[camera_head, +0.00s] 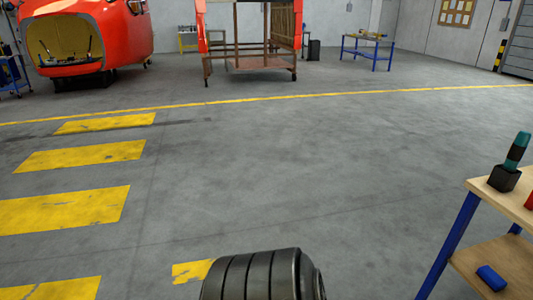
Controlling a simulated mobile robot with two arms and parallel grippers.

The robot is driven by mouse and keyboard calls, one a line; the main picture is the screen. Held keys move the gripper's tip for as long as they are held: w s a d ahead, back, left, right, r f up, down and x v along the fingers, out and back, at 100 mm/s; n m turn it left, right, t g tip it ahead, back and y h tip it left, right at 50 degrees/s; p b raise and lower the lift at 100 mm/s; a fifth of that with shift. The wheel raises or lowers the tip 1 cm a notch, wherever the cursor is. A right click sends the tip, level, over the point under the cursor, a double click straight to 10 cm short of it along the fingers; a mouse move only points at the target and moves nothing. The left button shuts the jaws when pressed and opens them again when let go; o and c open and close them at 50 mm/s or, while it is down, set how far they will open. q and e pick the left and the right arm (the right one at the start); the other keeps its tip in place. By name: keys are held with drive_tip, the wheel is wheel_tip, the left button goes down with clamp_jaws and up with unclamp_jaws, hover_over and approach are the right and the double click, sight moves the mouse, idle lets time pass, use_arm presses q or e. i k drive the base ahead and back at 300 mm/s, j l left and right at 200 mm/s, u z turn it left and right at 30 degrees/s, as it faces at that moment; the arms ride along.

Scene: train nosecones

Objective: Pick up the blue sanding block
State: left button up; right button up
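A small blue block (491,278), which looks like the sanding block, lies on the lower wooden shelf of a blue-legged table at the right edge. No gripper shows in the head view, so neither hand is seen near the block. A dark ribbed cylindrical part (251,275) rises at the bottom centre; I cannot tell for sure what it is.
The table's top (510,196) holds a teal-handled tool in a black block (505,178) and a partly cut-off red item (529,201). Open grey floor (300,170) lies ahead.

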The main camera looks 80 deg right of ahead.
sight(487, 274)
drive_tip(key=z, duration=4.6)
drive_tip(key=u, duration=4.65)
drive_tip(key=z, duration=4.35)
